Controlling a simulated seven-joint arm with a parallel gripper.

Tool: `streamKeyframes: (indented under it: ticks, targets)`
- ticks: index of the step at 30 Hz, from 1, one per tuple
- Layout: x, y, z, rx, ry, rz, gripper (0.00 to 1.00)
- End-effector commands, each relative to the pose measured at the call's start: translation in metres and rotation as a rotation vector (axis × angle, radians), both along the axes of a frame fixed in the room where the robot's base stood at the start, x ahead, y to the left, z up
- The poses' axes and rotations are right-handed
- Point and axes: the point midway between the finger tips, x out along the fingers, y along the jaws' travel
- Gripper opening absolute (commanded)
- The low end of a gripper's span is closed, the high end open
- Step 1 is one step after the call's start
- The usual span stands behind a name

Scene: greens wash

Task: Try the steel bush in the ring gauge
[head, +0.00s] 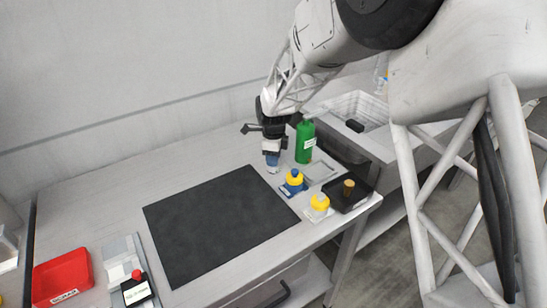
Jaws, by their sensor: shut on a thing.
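My gripper (272,157) is at the far side of the table, beyond the black mat and left of the green bottle. Its fingers point down and are shut on a small pale grey piece (272,169), probably the steel bush. The piece is low over the table; I cannot tell whether it touches the surface. The fingers hide much of it. I cannot make out the ring gauge for sure. A black block with a brass-coloured top piece (348,187) stands at the right table edge.
Two yellow-topped pieces, one with a blue base (293,182) and one with a pale base (319,204), stand right of the black mat (217,222). A green bottle (305,141) is close beside my gripper. A red scrap tray (62,277) is at the lower left.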

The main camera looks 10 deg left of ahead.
Motion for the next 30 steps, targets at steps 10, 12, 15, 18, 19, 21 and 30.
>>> streamKeyframes:
  ticks: [10,12,15,18,19,21,30]
  targets:
    - [0.0008,0.0000,0.0085,0.001,-0.002,0.000,0.09]
    - [0.0008,0.0000,0.0095,0.001,-0.002,0.000,0.09]
    - [0.0009,0.0000,0.0104,0.001,-0.002,0.000,0.09]
    - [0.0009,0.0000,0.0106,0.001,-0.002,0.000,0.09]
    - [0.0010,0.0000,0.0106,0.001,-0.002,0.000,0.09]
    - [0.0010,0.0000,0.0106,0.001,-0.002,0.000,0.09]
    - [0.0014,-0.0004,0.0107,0.001,-0.001,0.000,0.09]
